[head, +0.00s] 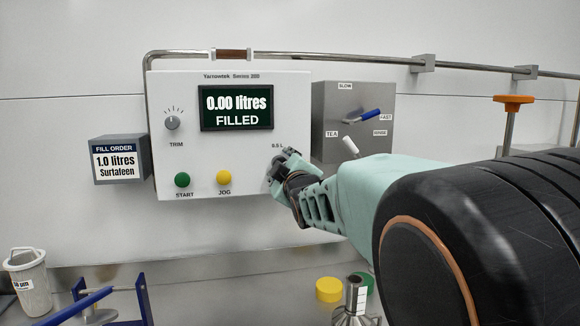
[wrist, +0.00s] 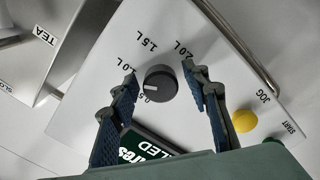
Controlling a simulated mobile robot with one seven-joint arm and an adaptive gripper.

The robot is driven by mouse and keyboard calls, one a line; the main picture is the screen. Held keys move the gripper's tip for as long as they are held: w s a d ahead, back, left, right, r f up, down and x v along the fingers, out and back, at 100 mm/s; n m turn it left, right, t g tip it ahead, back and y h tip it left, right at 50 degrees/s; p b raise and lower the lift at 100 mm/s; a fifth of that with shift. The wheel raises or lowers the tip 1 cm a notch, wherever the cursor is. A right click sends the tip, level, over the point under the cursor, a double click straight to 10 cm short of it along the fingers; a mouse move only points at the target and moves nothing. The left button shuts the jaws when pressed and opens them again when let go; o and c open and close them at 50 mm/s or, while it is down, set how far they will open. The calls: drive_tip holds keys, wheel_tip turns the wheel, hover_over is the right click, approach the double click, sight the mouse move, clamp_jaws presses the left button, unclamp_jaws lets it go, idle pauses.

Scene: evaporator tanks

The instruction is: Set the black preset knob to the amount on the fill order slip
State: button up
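The black preset knob (wrist: 161,82) shows in the wrist view on the white panel, between my two fingers. Its pale pointer mark faces lower left, toward the 0.5 label. The 1.0 L, 1.5 L and 2.0 L labels run around it; my left finger partly covers 0.5. My gripper (wrist: 159,75) is open, one finger on each side of the knob, with visible gaps. In the head view my gripper (head: 281,163) is at the panel's right side and hides the knob. The fill order slip (head: 117,160) reads 1.0 litres Surtafeen. The display (head: 236,107) reads 0.00 litres FILLED.
The white panel (head: 180,90) also holds a TRIM knob (head: 172,123), a green START button (head: 182,180) and a yellow JOG button (head: 224,177). A grey box (head: 330,101) with levers stands close right of my gripper. A metal pipe (head: 350,58) runs above.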

drive_tip(key=shift+s, duration=0.1)
drive_tip(key=v, duration=1.2)
drive_tip(key=shift+r, duration=0.1)
drive_tip(key=s+d+f+m+g+h, duration=0.2)
drive_tip(key=s+d+f+m+g, duration=0.5)
drive_tip(key=s+f, duration=0.55)
drive_tip(key=s+d+f+m+g+h, duration=0.35)
drive_tip(key=s+d+f+m, duration=0.45)
drive_tip(key=s, duration=0.7)
wheel_tip(320, 180, up, 22)
drive_tip(key=s+d+g+p, duration=0.1)
drive_tip(key=s+p, duration=0.1)
drive_tip(key=p, duration=2.2)
drive_tip(key=shift+d+n, duration=0.3)
drive_tip(key=shift+d, duration=0.05)
